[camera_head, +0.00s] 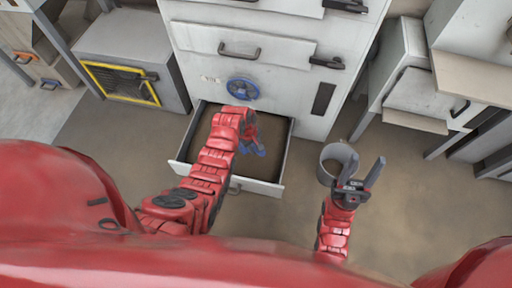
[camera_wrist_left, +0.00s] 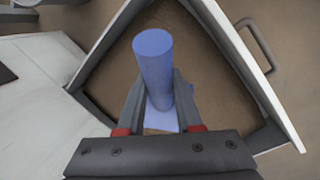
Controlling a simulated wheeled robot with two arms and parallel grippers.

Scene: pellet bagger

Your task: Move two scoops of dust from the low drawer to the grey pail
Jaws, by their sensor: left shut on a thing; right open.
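The low drawer (camera_head: 236,182) is pulled out of the white cabinet and holds a layer of brown dust (camera_head: 205,140). My left gripper (camera_head: 250,138) is over the drawer, shut on a blue scoop (camera_head: 256,151). In the left wrist view the scoop's round handle (camera_wrist_left: 153,55) stands up between the fingers of the left gripper (camera_wrist_left: 160,97); its lower part is mostly hidden, so its load cannot be told. The grey pail (camera_head: 327,165) is right of the drawer. My right gripper (camera_head: 362,168) is open at the pail's right side; whether it touches the rim is unclear.
The cabinet front (camera_head: 280,100) has a blue handwheel (camera_head: 242,89) just above the drawer. The drawer's walls (camera_wrist_left: 245,75) surround the scoop. A grey box with a yellow frame (camera_head: 125,82) stands at the left, and a machine (camera_head: 415,95) at the right. Floor shows between drawer and pail.

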